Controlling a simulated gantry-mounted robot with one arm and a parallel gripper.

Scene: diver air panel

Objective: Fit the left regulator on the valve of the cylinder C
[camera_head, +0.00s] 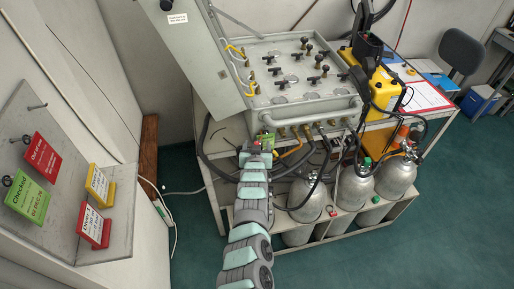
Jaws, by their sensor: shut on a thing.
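My gripper (262,147) is at the front lower left of the air panel (307,103). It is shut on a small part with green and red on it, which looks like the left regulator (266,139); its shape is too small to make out. Three grey cylinders stand in a row in the rack to the right and lower: a left one (305,199), a middle one (355,189) and a right one (397,178). I cannot read which is cylinder C. Hoses partly hide their valves. The held part is apart from all three cylinders.
Black and orange hoses (292,150) hang below the panel between my gripper and the cylinders. The open grey cabinet door (200,55) stands left of the panel. A yellow case (381,85) is on the right. A tag board (105,232) is at the far left.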

